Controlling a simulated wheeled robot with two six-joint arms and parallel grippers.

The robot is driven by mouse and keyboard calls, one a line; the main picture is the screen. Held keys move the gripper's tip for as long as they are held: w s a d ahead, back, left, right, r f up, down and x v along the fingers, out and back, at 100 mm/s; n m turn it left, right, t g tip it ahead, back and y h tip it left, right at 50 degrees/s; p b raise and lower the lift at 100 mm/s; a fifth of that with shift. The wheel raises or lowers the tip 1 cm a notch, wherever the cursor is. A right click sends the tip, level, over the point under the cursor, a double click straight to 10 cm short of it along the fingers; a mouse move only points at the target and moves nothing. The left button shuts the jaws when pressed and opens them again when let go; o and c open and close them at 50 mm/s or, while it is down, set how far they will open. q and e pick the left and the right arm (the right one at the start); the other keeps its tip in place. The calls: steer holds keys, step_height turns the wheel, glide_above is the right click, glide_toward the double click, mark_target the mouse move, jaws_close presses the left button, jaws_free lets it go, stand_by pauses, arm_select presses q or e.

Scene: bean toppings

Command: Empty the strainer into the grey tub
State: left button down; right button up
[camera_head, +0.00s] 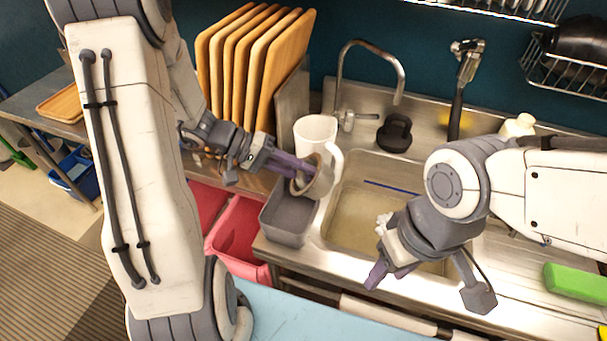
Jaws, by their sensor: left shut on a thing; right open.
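The strainer (325,181) is a small brownish-grey round vessel, tilted on its side above the back right of the grey tub (285,229). My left gripper (304,171) is shut on it, with purple fingers at its rim. What is inside the strainer cannot be made out. The grey tub sits at the left edge of the sink counter, and the part of its inside that shows looks empty. My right gripper (388,277) is open and empty over the front of the sink, pointing down and left.
A white jug (315,130) stands right behind the strainer. The sink basin (355,212) lies right of the tub, with the faucet (372,48) behind. Red bins (240,238) are below left. Wooden boards (245,60) stand at the back left. A green sponge (575,281) lies right.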

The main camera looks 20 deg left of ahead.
arm_select(q)
steer(key=shift+s+a+f+t+h+b, duration=0.15)
steer(key=shift+a+f+h+b, duration=0.4)
steer(key=shift+h+b, duration=0.85)
steer(key=shift+s+a+f+t+h+b, duration=0.1)
steer(key=shift+a+f+t+h+b, duration=0.3)
steer(key=shift+b, duration=1.7)
steer(key=f+h+b, duration=0.1)
steer(key=h, duration=0.1)
steer(key=a+h+b, duration=0.1)
steer(key=h+b, duration=0.1)
steer(key=a+f+t+h+b, duration=0.1)
steer(key=h+b, duration=0.1)
steer(key=shift+s+a+f, duration=0.25)
steer(key=shift+f, duration=0.05)
